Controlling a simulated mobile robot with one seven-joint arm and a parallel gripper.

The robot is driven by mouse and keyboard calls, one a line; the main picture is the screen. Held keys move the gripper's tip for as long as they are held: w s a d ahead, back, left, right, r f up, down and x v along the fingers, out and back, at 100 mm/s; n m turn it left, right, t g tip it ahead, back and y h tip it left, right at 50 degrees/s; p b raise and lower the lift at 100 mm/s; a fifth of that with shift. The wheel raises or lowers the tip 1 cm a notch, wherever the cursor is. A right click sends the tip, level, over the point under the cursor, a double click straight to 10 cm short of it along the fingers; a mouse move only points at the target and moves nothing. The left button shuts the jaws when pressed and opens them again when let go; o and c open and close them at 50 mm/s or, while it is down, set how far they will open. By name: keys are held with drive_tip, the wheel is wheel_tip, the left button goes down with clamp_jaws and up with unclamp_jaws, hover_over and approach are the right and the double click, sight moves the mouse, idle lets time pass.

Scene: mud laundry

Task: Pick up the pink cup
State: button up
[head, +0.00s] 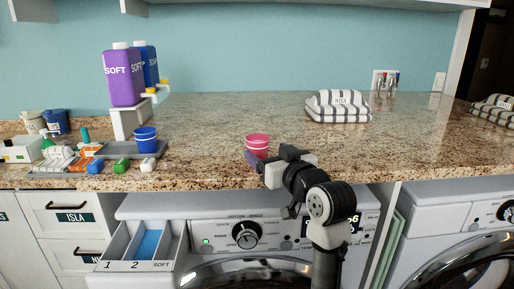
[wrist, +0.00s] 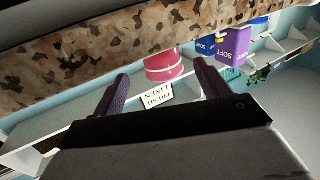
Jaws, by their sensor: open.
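The pink cup (head: 257,145) stands upright near the front edge of the granite counter, with a pale band near its top. My gripper (head: 267,155) is at the counter's front edge, just right of and in front of the cup. Its purple finger overlaps the cup's lower part in the head view. In the wrist view the cup (wrist: 163,64) shows tilted by the camera's angle, between and beyond the two open purple fingers of the gripper (wrist: 161,78). The jaws are empty; I cannot tell whether a finger touches the cup.
A blue cup (head: 146,139) stands left, by a white riser (head: 130,122) with a purple SOFT bottle (head: 122,77). Small coloured items lie at the left front. Folded striped towels (head: 338,107) lie farther back right. The counter between is clear. A washer (head: 245,235) stands below.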

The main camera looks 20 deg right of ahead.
sight(263, 147)
drive_tip(key=shift+w+a+r+p, duration=0.15)
drive_tip(key=shift+w+p, duration=0.25)
drive_tip(key=shift+w, duration=0.6)
drive_tip(key=shift+w+a+p, duration=0.2)
drive_tip(key=shift+w+p, duration=0.2)
drive_tip(key=shift+w, duration=0.55)
drive_tip(key=shift+w+a+r+p, duration=0.15)
drive_tip(key=shift+w+p, duration=0.25)
drive_tip(key=shift+w, duration=0.6)
drive_tip(key=shift+f, duration=0.1)
drive_tip(key=c, duration=1.1)
drive_tip(key=shift+o, duration=0.2)
